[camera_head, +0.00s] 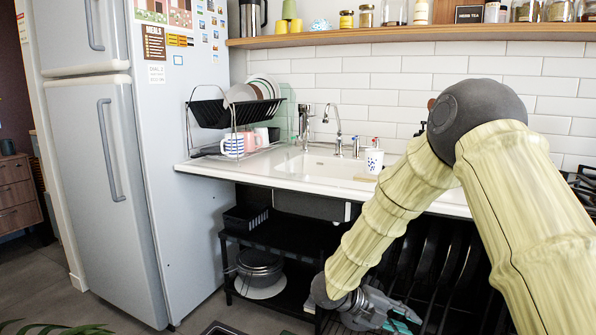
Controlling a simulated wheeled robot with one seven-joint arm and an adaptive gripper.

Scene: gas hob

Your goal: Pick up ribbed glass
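I cannot pick out a ribbed glass for certain in the head view. A white cup with blue spots (374,161) stands by the sink's right end, with small things sticking up from it. My gripper (404,318) hangs low in front of the counter, at the bottom of the picture. It is grey with teal parts and is far below the countertop. Its fingers are small and partly cut off, so I cannot tell if they are open.
The sink (325,166) and faucet (337,130) are mid-counter. A dish rack (210,113) holds plates, with mugs (233,145) below. A fridge (135,150) stands left. A shelf (400,36) with jars runs above. A black under-counter rack (275,238) is beside my arm.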

